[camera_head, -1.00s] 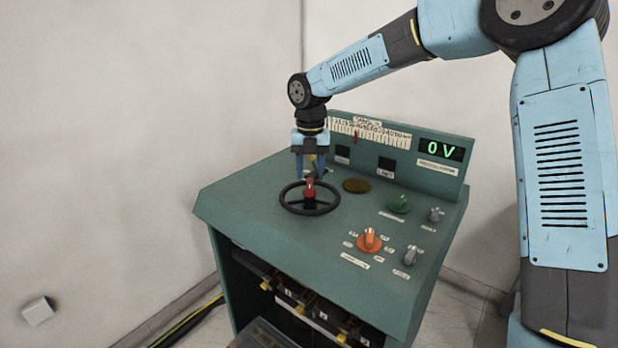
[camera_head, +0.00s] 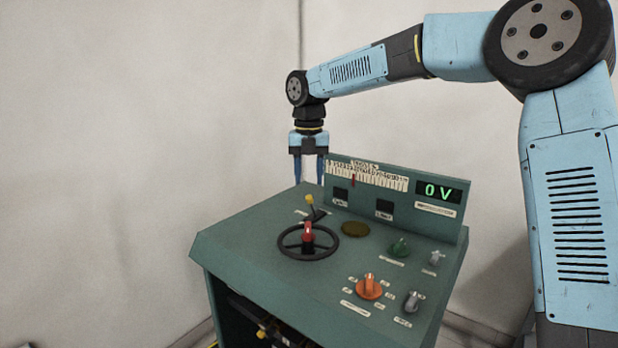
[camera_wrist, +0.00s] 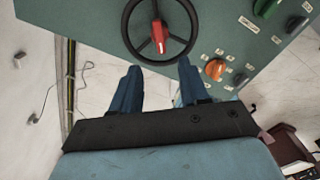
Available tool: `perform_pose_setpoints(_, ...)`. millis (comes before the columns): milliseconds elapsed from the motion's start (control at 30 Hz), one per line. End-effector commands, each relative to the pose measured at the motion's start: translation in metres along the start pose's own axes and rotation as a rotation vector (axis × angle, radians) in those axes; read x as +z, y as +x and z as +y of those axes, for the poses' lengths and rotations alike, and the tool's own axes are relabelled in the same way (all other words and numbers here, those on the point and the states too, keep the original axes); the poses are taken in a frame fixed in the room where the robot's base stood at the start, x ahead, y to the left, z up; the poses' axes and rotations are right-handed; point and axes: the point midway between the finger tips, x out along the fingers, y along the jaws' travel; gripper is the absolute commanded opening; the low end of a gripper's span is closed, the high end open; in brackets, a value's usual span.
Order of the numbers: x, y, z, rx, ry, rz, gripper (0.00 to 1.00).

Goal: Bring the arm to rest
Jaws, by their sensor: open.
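My gripper (camera_head: 309,168) points down above the back left part of the green console (camera_head: 240,252). Its two blue fingers are apart with nothing between them. The black handwheel (camera_head: 337,232) with a red knob (camera_head: 307,233) lies on the console top, below and in front of the gripper, apart from it. In the wrist view the open fingers (camera_wrist: 157,90) show below the handwheel (camera_wrist: 127,32) and its red knob (camera_wrist: 158,38), touching neither.
A raised panel with a scale and a display (camera_head: 440,191) reading 0 V stands at the console's back. An orange knob (camera_head: 368,288), a green knob (camera_head: 399,247) and grey knobs sit at the right. A yellow-tipped lever (camera_head: 311,203) stands behind the wheel. Walls close in behind; air above is free.

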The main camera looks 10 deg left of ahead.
Motion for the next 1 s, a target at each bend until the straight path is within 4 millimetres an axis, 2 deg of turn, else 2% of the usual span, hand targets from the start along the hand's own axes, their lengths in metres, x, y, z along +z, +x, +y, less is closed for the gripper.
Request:
perform_pose_setpoints(133,-0.002,-0.001,-0.002,-0.003,0.016,-0.003,0.45)
perform_pose_setpoints(267,-0.009,-0.005,-0.012,-0.018,0.106,-0.021,0.45)
perform_pose_setpoints(667,-0.057,-0.025,-0.077,-0.058,0.671,-0.131,0.45)
perform_pose_setpoints(1000,-0.106,-0.039,-0.137,-0.021,1.184,-0.229,0.45)
